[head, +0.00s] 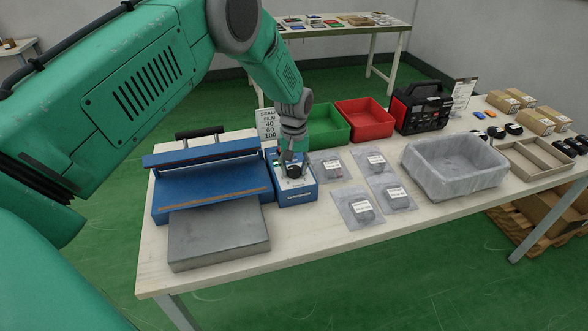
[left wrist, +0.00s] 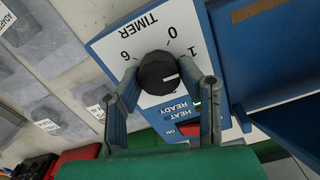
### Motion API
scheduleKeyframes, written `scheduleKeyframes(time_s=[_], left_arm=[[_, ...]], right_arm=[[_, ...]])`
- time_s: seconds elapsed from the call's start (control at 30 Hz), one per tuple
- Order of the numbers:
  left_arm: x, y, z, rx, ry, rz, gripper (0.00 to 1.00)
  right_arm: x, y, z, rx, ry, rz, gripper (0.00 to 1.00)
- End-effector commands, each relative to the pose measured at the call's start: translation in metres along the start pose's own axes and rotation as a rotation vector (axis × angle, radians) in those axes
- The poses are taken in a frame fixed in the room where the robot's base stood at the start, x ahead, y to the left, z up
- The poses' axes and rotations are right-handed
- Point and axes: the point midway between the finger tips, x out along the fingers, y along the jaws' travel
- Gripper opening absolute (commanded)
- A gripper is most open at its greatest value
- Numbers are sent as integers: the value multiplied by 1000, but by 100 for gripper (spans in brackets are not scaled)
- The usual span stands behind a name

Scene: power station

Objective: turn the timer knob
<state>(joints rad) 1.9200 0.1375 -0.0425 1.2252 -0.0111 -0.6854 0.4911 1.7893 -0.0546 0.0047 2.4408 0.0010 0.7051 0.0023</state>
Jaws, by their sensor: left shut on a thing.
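The black timer knob (left wrist: 160,73) has a white mark and sits on a white dial plate with numbers and the word TIMER, seen in the left wrist view. The plate is on the blue control box (head: 296,193) of the sealer, beside the wide blue sealer body (head: 205,190). My left gripper (left wrist: 160,82) is shut on the knob, with a finger on each side of it. In the head view my left gripper (head: 292,165) reaches down onto the box from above and hides part of its top. My right gripper is not in view.
A grey metal block (head: 218,238) lies in front of the sealer. Bagged parts (head: 358,208) lie right of the box. Green (head: 328,126) and red (head: 364,118) bins stand behind, with a sign (head: 267,124) beside them. A lined grey tray (head: 455,182) stands further right.

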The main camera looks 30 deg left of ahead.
Motion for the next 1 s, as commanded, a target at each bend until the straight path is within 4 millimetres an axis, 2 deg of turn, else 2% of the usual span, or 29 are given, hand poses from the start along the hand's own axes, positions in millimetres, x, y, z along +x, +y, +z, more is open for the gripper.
scheduleKeyframes(time_s=[0.6, 1.0], left_arm=[[2, 0, 4, 544, -9, 0, 4], [3, -2, 4, 720, -12, 0, 4]], right_arm=[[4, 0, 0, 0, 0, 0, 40], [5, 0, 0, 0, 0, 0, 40]])
